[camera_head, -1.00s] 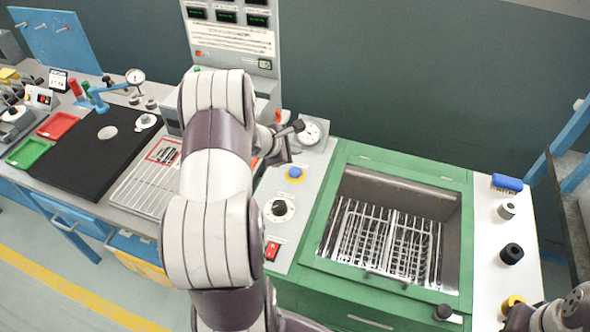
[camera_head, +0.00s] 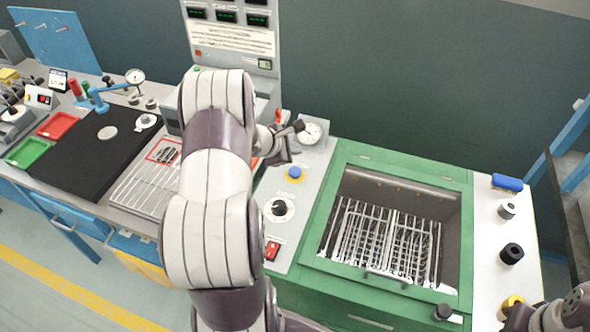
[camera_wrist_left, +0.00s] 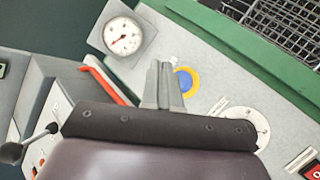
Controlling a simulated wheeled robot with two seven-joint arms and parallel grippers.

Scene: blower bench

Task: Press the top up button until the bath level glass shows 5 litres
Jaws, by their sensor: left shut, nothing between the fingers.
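The blue button (camera_head: 295,173) in its yellow ring sits on the grey panel left of the green bath (camera_head: 327,225). It also shows in the left wrist view (camera_wrist_left: 184,80). My left gripper (camera_head: 290,159) is shut and empty, just behind and left of the button in the head view. In the left wrist view its shut fingers (camera_wrist_left: 168,85) are beside the button and cover its left edge; I cannot tell whether they touch it. I cannot make out a level glass or a litre reading. Part of my right arm shows at the lower right; its jaws cannot be made out.
A round dial gauge (camera_head: 311,132) stands behind the button. A black rotary knob (camera_head: 280,208) and a red switch (camera_head: 272,250) are in front of it. The bath is open, with wire racks inside. A red-orange bar (camera_wrist_left: 103,83) lies left of the fingers.

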